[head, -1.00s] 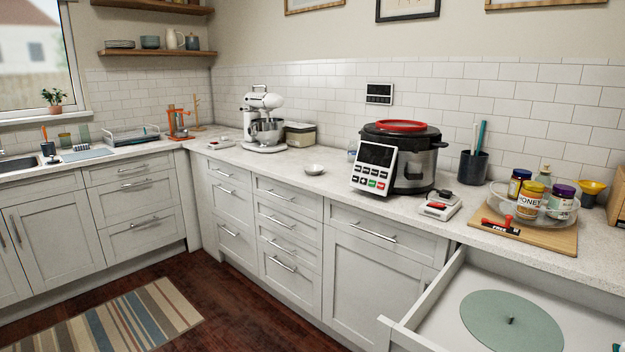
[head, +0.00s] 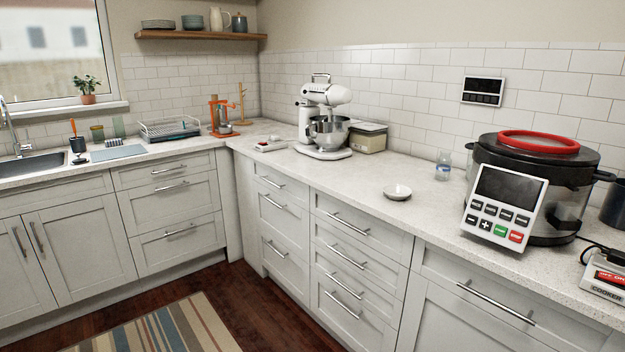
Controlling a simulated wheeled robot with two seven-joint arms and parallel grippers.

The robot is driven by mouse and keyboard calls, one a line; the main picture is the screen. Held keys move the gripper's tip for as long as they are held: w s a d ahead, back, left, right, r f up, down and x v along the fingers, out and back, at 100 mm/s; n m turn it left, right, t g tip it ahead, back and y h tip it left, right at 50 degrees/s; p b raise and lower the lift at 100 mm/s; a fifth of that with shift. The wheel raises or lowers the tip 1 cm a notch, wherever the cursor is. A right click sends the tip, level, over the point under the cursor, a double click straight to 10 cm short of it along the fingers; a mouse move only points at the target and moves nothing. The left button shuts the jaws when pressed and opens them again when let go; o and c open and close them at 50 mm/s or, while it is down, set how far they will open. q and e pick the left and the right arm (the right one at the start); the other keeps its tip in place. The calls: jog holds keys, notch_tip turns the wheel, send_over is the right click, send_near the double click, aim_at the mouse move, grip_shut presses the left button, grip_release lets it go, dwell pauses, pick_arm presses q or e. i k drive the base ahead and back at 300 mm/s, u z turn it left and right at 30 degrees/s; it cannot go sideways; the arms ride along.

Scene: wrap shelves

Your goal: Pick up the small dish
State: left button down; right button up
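The small dish (head: 397,192) is a shallow white round dish. It sits on the light speckled countertop (head: 330,186) near its front edge, between the stand mixer and the pressure cooker. It looks upright, and nothing touches it. Neither of my grippers shows in the head view.
A white stand mixer (head: 325,118) and a lidded box (head: 368,137) stand left of the dish. A large cooker (head: 540,180) with a control panel (head: 503,206) stands to the right. The striped rug (head: 165,330) lies on the floor.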

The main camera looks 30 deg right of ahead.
aim_at(396, 193)
jog(key=u, duration=0.05)
jog(key=i, duration=1.95)
jog(key=z, duration=0.45)
